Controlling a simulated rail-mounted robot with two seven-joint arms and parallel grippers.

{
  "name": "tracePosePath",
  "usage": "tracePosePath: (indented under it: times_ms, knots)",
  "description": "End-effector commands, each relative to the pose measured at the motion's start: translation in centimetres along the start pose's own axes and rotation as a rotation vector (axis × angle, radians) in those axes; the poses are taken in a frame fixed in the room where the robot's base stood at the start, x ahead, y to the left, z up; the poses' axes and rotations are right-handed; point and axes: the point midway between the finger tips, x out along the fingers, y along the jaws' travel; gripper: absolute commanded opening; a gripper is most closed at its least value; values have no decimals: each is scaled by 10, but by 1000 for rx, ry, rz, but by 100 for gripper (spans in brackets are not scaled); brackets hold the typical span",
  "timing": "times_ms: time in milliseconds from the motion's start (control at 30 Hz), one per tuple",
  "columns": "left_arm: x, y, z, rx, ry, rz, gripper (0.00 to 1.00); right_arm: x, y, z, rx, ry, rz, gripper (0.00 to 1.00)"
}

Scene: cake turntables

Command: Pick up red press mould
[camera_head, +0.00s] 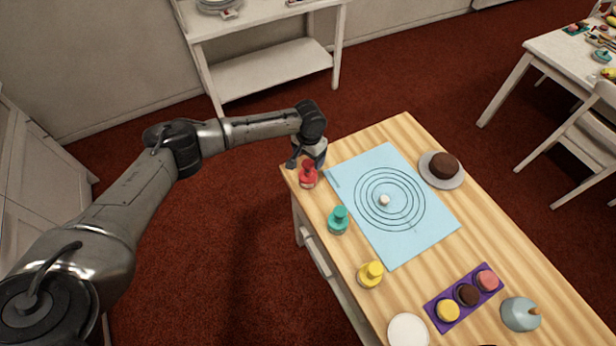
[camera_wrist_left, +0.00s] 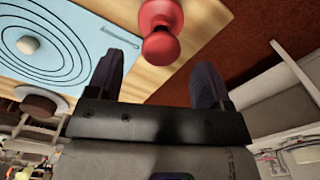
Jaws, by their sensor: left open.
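The red press mould (camera_head: 308,176) stands upright near the far left corner of the wooden table, with a round knob on a wider base. In the left wrist view, the red mould (camera_wrist_left: 160,22) lies ahead of the fingers, a little beyond the gap between their tips. My left gripper (camera_head: 302,162) is above the table's corner, right behind the mould; its two dark fingers in the left wrist view (camera_wrist_left: 158,78) are apart with nothing between them. My right gripper is not in view.
A teal mould (camera_head: 338,221) and a yellow mould (camera_head: 370,275) stand along the table's left edge. A blue mat (camera_head: 430,238) with printed rings lies to the right.

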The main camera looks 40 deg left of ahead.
Motion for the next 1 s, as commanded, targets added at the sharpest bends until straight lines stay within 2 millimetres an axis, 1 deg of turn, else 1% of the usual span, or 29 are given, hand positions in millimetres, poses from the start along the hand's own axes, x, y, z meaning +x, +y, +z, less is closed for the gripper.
tracePosePath:
  times_ms: [33, 100, 267, 367, 500, 633, 767, 1000]
  knots:
    - [6, 0, 0, -1, 0, 0, 74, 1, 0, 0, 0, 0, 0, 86]
    - [10, 0, 0, 0, 0, 0, 74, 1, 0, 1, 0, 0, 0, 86]
    - [16, 0, 0, 1, 0, 0, 74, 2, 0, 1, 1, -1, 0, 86]
    - [26, 0, 0, 0, -1, 0, 74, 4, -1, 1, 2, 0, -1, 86]
    - [46, 0, 0, 1, 0, -1, 74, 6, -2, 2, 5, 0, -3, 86]
    - [59, 0, 0, 1, 0, 0, 74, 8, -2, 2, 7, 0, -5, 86]
    - [64, 0, 0, 0, 0, 0, 74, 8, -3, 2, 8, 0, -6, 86]
    - [65, 0, 0, 0, 0, 0, 74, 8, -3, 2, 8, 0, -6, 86]
